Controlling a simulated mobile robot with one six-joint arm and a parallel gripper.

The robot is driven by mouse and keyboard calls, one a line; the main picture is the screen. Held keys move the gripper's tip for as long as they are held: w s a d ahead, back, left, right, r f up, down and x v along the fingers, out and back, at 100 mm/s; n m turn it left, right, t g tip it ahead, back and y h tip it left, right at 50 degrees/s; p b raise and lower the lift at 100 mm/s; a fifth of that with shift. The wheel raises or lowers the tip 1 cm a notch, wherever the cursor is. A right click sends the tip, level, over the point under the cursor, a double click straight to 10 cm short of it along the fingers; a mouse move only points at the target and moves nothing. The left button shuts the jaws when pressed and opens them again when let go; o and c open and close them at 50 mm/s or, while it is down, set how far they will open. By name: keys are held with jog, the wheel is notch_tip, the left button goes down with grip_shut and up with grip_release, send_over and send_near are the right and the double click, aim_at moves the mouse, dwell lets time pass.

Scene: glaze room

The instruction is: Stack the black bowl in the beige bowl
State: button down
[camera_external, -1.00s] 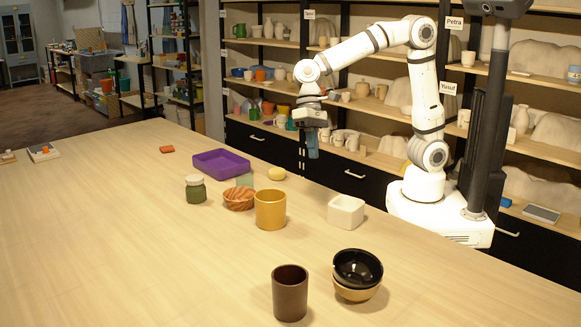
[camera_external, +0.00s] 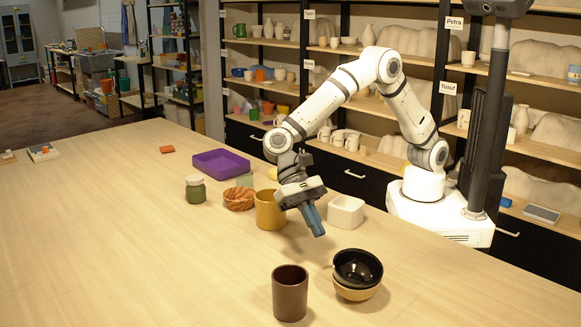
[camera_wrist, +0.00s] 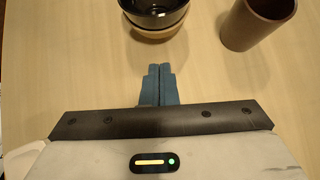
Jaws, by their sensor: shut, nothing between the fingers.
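The black bowl (camera_external: 357,266) sits inside the beige bowl (camera_external: 356,293) at the front right of the table. The black bowl is slightly tilted or level; I cannot tell exactly. In the wrist view the black bowl (camera_wrist: 155,12) and the rim of the beige bowl (camera_wrist: 158,34) show at the top, cut off by the frame edge. My gripper (camera_external: 318,231) is shut and empty, above the table behind and to the left of the bowls, apart from them. Its blue fingers are together in the wrist view (camera_wrist: 160,72).
A dark brown cup (camera_external: 290,295) stands left of the bowls. A yellow cup (camera_external: 268,212) and a white square pot (camera_external: 346,212) stand near my gripper. A wooden bowl (camera_external: 239,200), a green jar (camera_external: 195,190) and a purple tray (camera_external: 220,163) lie farther back.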

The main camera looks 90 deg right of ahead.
aim_at(342, 257)
jog(key=x, duration=0.3)
jog(key=shift+s+a+f, duration=0.15)
jog(key=shift+s+f, duration=0.05)
jog(key=shift+f, duration=0.05)
jog(key=shift+s+a+r+p, duration=0.1)
jog(key=shift+s+a+p, duration=0.25)
jog(key=shift+a, duration=0.15)
jog(key=shift+s+a+r+p, duration=0.1)
jog(key=shift+s+a+p, duration=0.1)
jog(key=shift+s+a, duration=0.25)
jog(key=shift+s+a+f, duration=0.1)
jog(key=shift+s+a, duration=0.2)
jog(key=shift+a, duration=0.2)
jog(key=shift+s+a, duration=0.55)
jog(key=shift+a, duration=0.2)
jog(key=shift+w+d+p, duration=0.1)
jog(key=shift+p, duration=0.2)
